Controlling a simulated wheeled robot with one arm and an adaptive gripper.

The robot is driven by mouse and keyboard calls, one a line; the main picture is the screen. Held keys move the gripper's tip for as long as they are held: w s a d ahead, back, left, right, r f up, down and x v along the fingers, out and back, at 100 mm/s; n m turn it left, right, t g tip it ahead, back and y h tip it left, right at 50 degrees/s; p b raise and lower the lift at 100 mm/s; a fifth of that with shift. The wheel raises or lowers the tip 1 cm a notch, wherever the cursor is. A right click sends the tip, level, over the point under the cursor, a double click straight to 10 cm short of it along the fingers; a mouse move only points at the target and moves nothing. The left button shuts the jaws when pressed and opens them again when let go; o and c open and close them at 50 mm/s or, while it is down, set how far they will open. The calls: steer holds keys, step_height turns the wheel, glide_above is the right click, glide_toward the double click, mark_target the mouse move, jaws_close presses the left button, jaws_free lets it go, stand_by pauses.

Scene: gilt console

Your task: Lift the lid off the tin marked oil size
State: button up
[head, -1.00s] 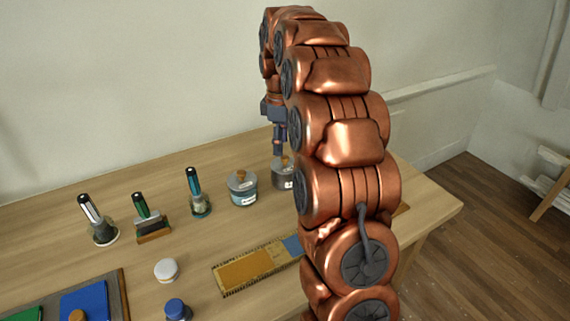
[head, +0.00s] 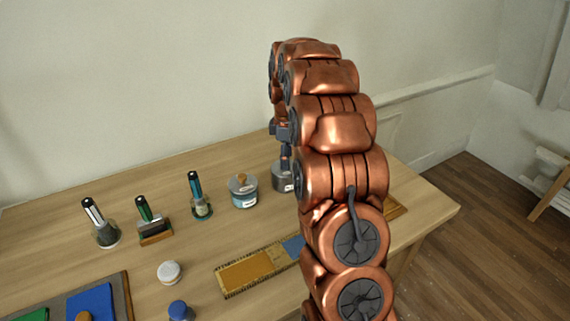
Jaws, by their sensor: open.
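Two lidded tins stand side by side at the back of the table. The left tin (head: 243,195) has a grey lid with a wooden knob and a white label too small to read. The right, darker grey tin (head: 282,184) also has a pale label I cannot read; my arm hides its right side. My gripper (head: 286,161) points down right over the right tin, mostly hidden behind my copper arm. It is open; I cannot tell whether its fingers touch the lid or stand around its knob.
Several upright brushes (head: 146,220) stand left of the tins on the wooden table (head: 200,260). A white-lidded jar (head: 169,272), a blue-lidded jar (head: 180,311) and an ochre-and-blue panel (head: 250,271) lie nearer. A grey board (head: 122,290) is front left.

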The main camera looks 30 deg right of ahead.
step_height(320, 180, down, 2)
steer(key=shift+c, duration=0.3)
jaws_close()
